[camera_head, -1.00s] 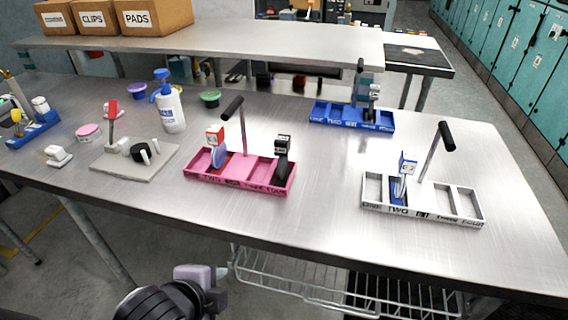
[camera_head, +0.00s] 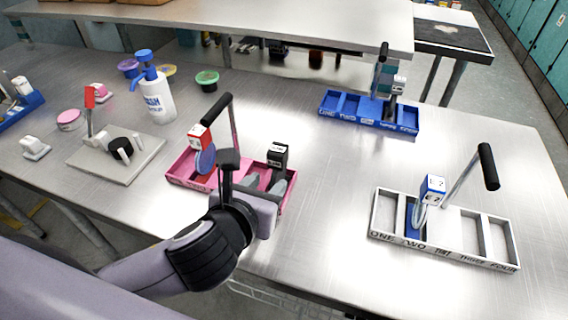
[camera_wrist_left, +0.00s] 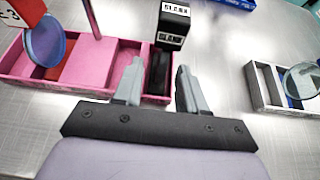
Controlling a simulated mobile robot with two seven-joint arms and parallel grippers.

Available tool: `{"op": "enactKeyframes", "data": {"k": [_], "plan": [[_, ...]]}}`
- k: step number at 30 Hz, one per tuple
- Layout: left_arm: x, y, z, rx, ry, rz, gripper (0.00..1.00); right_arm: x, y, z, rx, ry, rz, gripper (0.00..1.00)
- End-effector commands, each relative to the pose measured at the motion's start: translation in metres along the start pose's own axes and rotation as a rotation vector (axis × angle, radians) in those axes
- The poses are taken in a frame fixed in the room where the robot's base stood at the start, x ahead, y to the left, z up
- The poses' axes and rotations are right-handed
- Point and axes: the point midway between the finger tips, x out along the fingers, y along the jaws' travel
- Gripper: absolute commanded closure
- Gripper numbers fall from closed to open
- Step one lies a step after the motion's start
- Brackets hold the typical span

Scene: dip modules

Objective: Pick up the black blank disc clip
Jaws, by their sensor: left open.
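The black blank disc clip (camera_head: 278,155) stands in the right-end compartment of the pink tray (camera_head: 180,181). Its labelled black head shows in the left wrist view (camera_wrist_left: 173,24), and its dark lower part is seen between my fingers. My left gripper (camera_head: 265,184) is open, with its fingertips just on the near side of the clip, one on either side of its line. It also shows in the left wrist view (camera_wrist_left: 160,68). I cannot tell whether a finger touches the clip. My arm hides the tray's near middle. My right gripper is not in view.
A red clip with a blue disc (camera_head: 204,160) stands in the pink tray's left part, near the upright black-topped handle (camera_head: 217,108). A white tray (camera_head: 447,252) is to the right, a blue tray (camera_head: 345,114) behind. A pump bottle (camera_head: 158,98) stands left. Table between trays is clear.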

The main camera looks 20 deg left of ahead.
Motion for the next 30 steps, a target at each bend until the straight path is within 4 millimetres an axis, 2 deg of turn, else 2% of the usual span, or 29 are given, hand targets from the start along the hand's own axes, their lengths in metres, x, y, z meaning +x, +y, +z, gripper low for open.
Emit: {"op": "enactKeyframes", "data": {"k": [6, 18, 27, 29, 30], "plan": [[0.019, -0.001, 0.000, -0.003, 0.000, 0.002, 0.59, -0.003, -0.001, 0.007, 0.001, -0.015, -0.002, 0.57], [0.063, -0.004, -0.001, -0.003, 0.001, 0.000, 0.59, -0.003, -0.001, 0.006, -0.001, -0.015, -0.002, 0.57], [0.067, -0.004, -0.001, -0.004, 0.000, -0.001, 0.59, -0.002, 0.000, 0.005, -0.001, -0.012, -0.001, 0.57], [0.067, -0.004, -0.001, -0.004, 0.000, -0.001, 0.75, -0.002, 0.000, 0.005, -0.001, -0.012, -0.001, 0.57], [0.067, -0.004, -0.001, -0.004, 0.000, -0.001, 0.88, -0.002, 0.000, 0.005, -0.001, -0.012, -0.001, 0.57]]}}
